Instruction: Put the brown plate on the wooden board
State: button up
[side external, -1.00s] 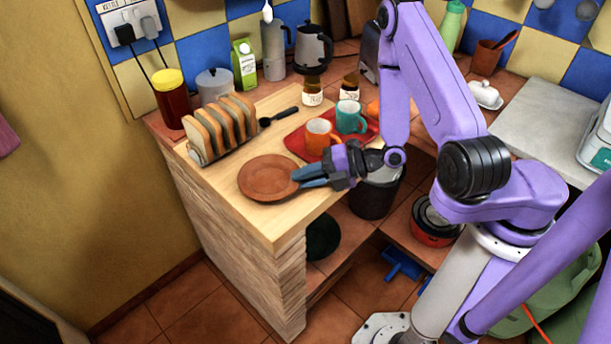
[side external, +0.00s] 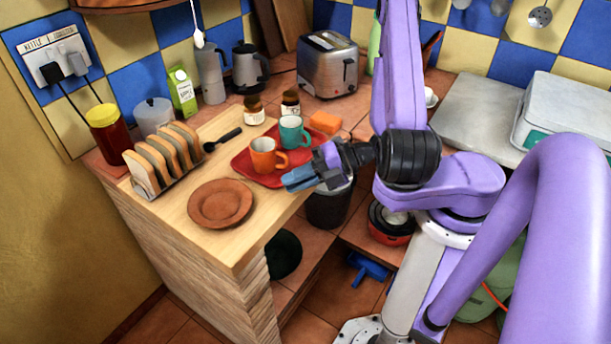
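The round brown plate (side external: 221,204) lies flat on the light wooden board (side external: 236,247) that tops the near end of the counter. The toast rack stands to its upper left and the red tray to its upper right. My gripper (side external: 287,181) is to the right of the plate, apart from it, with its blue fingers over the front edge of the board by the red tray. Nothing shows between the fingers. They overlap from this side, so their opening is unclear.
A red tray (side external: 243,170) holds an orange mug (side external: 266,156) and a teal mug (side external: 293,131), close behind my gripper. A toast rack (side external: 164,157) with bread and a dark spoon (side external: 222,140) are on the board. Bare board lies in front of the plate.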

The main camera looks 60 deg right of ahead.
jog(key=shift+v, duration=1.15)
